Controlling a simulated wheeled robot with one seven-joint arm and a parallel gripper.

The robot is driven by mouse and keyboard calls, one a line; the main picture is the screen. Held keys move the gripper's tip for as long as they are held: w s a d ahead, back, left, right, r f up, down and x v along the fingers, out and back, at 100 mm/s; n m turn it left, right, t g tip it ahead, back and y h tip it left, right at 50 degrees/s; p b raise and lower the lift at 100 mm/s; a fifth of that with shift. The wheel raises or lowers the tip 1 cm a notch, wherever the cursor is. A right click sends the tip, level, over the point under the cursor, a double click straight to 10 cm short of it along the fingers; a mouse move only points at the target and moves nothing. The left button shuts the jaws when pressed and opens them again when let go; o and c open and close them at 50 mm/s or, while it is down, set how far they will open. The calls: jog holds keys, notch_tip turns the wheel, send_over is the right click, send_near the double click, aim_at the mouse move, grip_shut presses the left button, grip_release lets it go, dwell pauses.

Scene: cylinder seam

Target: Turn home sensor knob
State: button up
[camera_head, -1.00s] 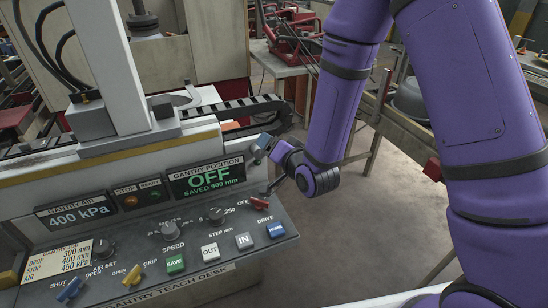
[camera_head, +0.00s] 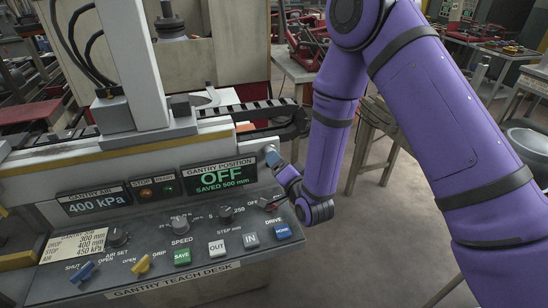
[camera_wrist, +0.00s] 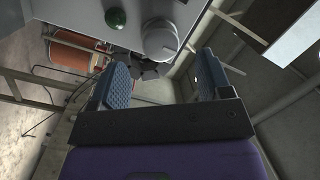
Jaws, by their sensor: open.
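My gripper (camera_head: 272,158) is at the right end of the gantry in the head view, above the desk's right edge and beside the display. In the wrist view my gripper (camera_wrist: 165,82) is open, with two blue padded fingers apart and nothing held between them. A pale grey round knob (camera_wrist: 160,40) shows beyond the fingers, near the top middle of the wrist view. It looks apart from the fingertips. I cannot read a label on it. In the head view this knob cannot be made out.
A green button (camera_wrist: 115,18) is left of the knob. The gantry teach desk (camera_head: 150,262) carries knobs, switches and buttons, including a red drive lever (camera_head: 272,203) close under my wrist. The display (camera_head: 222,177) reads OFF, saved 500 mm. The floor (camera_head: 375,235) is open right of the desk.

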jog(key=x, duration=0.4)
jog(key=shift+w, duration=0.1)
jog(key=c, duration=0.9)
